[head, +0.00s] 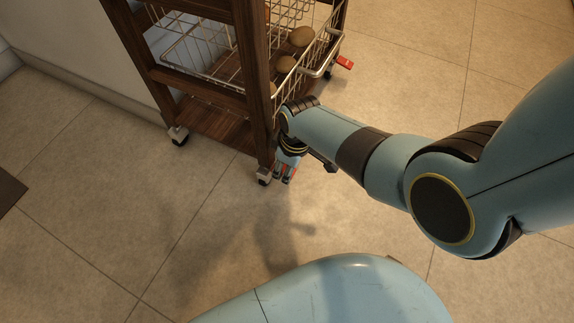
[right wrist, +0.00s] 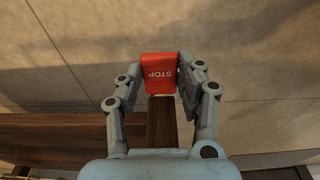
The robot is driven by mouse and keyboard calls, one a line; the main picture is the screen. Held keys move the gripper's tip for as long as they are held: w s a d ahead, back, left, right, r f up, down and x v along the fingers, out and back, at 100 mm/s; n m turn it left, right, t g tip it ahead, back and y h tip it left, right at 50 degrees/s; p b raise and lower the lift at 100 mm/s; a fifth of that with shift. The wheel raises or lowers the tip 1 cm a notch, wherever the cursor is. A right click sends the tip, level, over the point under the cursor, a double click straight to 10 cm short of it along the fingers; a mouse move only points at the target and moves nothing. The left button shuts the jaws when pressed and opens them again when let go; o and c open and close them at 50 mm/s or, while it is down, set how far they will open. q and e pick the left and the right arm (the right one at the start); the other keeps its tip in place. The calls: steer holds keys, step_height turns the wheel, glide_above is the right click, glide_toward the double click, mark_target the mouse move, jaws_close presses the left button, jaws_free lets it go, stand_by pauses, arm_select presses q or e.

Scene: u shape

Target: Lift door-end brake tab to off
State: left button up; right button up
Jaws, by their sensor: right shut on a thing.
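A red brake tab with STOP on it shows in the right wrist view (right wrist: 159,73), between the fingertips of my right gripper (right wrist: 160,80). The gripper is shut on the tab's sides. In the head view my right gripper (head: 285,177) is low at the near corner of a wooden cart (head: 257,80), beside a caster (head: 264,178). The tab is mostly hidden by the gripper there. Another red tab (head: 344,62) sticks out at the cart's far right corner. My left gripper is not in view.
The cart holds wire baskets (head: 290,88) with several brown round items (head: 301,37). Another caster (head: 179,136) stands at the left, near the pale wall (head: 60,45). The tiled floor (head: 110,220) is clear in front. A dark mat edge (head: 8,190) lies far left.

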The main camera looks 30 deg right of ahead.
steer(key=o, duration=1.2)
steer(key=shift+c, duration=0.2)
steer(key=shift+r, duration=0.1)
step_height(320, 180, up, 12)
steer(key=s+d, duration=0.1)
steer(key=shift+s, duration=0.15)
